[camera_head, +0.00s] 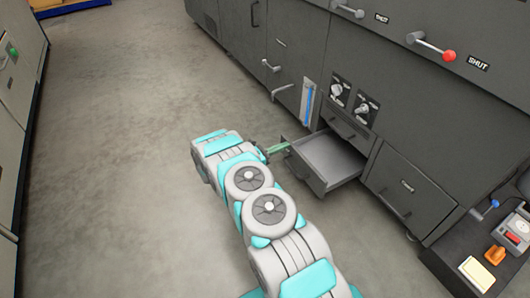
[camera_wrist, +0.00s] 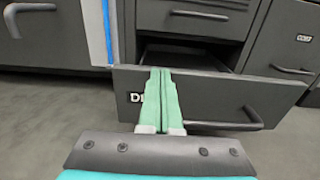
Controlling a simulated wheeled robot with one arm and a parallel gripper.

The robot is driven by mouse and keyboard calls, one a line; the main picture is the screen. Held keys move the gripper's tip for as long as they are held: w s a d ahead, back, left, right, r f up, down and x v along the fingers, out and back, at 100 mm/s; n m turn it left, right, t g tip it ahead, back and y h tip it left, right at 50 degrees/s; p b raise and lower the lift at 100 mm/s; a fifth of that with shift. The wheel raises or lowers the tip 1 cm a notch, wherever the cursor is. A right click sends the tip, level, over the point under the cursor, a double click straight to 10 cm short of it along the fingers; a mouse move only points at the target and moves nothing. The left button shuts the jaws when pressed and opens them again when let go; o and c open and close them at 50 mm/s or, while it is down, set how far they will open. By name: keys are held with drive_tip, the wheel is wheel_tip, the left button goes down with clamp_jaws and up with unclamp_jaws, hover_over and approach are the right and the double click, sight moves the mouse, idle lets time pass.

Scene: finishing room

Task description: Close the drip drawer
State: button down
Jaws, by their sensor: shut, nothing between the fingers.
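The drip drawer (camera_head: 327,162) is a grey, shallow drawer pulled out of the dark machine, and it looks empty inside. My gripper (camera_head: 284,146) is at the left part of the drawer front. Its green fingers (camera_wrist: 160,72) are shut together with nothing between them. The fingertips overlap the top edge of the panel in the wrist view; I cannot tell whether they touch it.
Dark cabinets (camera_head: 408,187) with handles stand on both sides of the drawer. A low bench (camera_head: 455,262) with small items stands at the lower right. The concrete floor (camera_head: 120,130) at left is clear.

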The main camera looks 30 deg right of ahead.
drive_tip(key=d+b, duration=0.1)
drive_tip(key=d, duration=1.2)
drive_tip(key=d+b, duration=0.1)
drive_tip(key=d, duration=0.5)
drive_tip(key=shift+w+d+b, duration=0.3)
drive_tip(key=shift+d+b, duration=0.05)
drive_tip(key=shift+w+d, duration=0.1)
drive_tip(key=shift+d, duration=0.35)
drive_tip(key=shift+d, duration=0.15)
drive_tip(key=shift+a+r, duration=0.1)
drive_tip(key=shift+a, duration=0.45)
drive_tip(key=a+p, duration=0.1)
drive_tip(key=a, duration=1.2)
drive_tip(key=shift+a, duration=0.3)
